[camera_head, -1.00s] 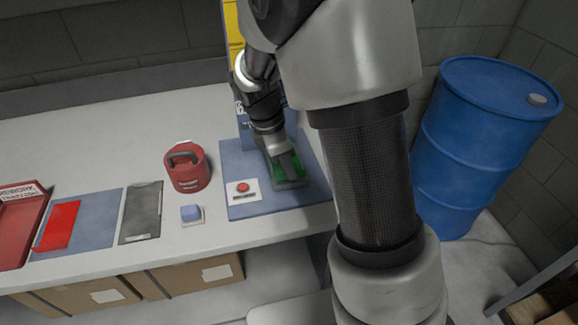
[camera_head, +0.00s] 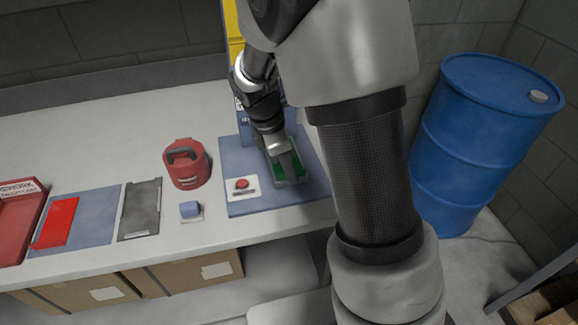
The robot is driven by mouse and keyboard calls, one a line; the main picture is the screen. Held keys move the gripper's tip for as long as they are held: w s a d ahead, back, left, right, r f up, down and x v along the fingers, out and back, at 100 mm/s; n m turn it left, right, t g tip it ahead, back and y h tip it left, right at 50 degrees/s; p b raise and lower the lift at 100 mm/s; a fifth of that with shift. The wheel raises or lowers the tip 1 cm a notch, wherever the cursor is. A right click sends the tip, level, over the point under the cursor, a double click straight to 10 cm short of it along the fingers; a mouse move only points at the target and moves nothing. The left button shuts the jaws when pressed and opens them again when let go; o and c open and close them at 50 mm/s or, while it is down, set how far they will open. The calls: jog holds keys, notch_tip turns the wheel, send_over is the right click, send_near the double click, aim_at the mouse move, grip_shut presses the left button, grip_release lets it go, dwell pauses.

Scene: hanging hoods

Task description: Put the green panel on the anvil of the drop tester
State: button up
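The green panel (camera_head: 297,160) lies at the drop tester's anvil, on the tester's blue base plate (camera_head: 240,155). Only parts of the panel show on both sides of my gripper. A dark grey rim, seemingly the anvil (camera_head: 290,183), shows around it. My gripper (camera_head: 287,172) points down over the panel with its fingertips at or just above it. I cannot tell whether the fingers hold the panel or are open. The tester's yellow column (camera_head: 233,35) rises behind, partly hidden by my arm.
A red button (camera_head: 241,184) sits on the base plate's front left. Left of it are a blue block (camera_head: 189,209), a red lockout can (camera_head: 187,165), a dark clipboard (camera_head: 140,210), a red panel (camera_head: 55,222) on a blue mat (camera_head: 95,215), and a red rework tray (camera_head: 15,230). A blue drum (camera_head: 475,145) stands right.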

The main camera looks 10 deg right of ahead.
jog(key=p+v, duration=0.3)
jog(key=v, duration=1.4)
jog(key=shift+r, duration=0.25)
